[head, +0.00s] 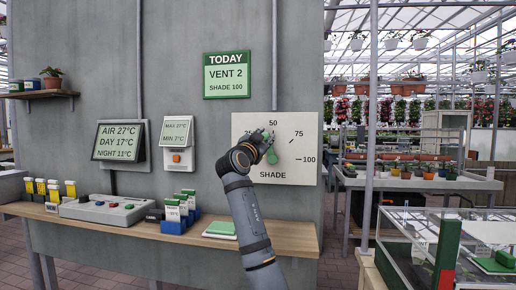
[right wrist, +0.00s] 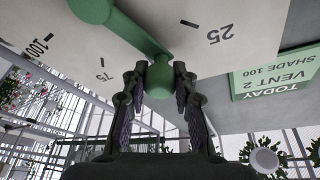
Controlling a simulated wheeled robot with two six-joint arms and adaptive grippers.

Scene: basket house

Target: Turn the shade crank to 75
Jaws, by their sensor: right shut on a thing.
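The shade dial is a pale plate (head: 246,128) on the grey wall in the head view, marked 50, 75 and 100, with SHADE below. Its green crank has a round hub (head: 272,158), which also shows in the right wrist view (right wrist: 92,8). My right gripper (head: 268,143) is at the crank's outer end, shut on the green knob (right wrist: 160,78), with a finger on each side. The crank arm (right wrist: 140,36) points up to about 50, between the 25 and 75 marks. The 50 mark is hidden in the wrist view. My left gripper is not in view.
A green sign (head: 227,75) above reads TODAY, VENT 2, SHADE 100. A wooden shelf (head: 290,238) below holds a grey button box (head: 102,210), seed packets (head: 173,218) and a green pad (head: 220,229). A glass-sided case (head: 440,250) stands at the right.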

